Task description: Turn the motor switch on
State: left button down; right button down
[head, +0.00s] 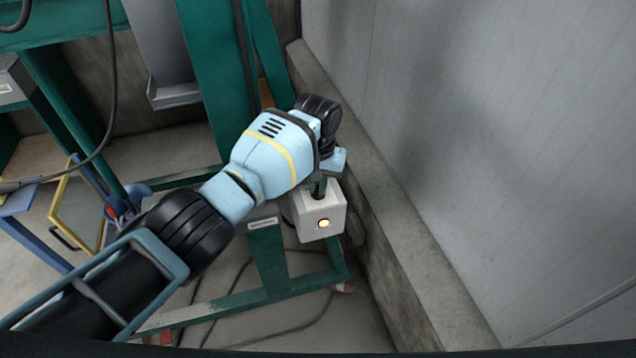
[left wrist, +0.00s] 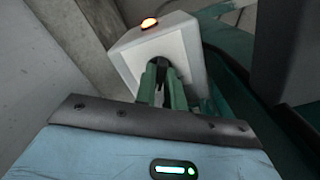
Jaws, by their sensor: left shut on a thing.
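The motor switch box (head: 322,222) is a small white-grey box on the green frame, with a lit orange lamp (head: 323,223) on its front. In the left wrist view the box (left wrist: 180,45) is at the top, with the lamp (left wrist: 149,23) glowing on its edge. My left gripper (head: 318,190) reaches down to the top face of the box. In the left wrist view its two green fingers (left wrist: 161,72) are shut on a dark switch knob in that face. The fingers hide most of the knob, so its turned position cannot be told. My right gripper is not in view.
A green steel frame (head: 215,80) stands behind and under the box. A concrete ledge (head: 400,235) and a grey wall panel (head: 500,130) run close on the right. A yellow-framed panel (head: 78,215) is at the left, and cables lie on the floor.

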aim_at(318, 188)
pick_arm(q)
jog(key=shift+m, duration=0.3)
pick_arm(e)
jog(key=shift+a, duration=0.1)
pick_arm(q)
jog(key=c, duration=1.5)
grip_release()
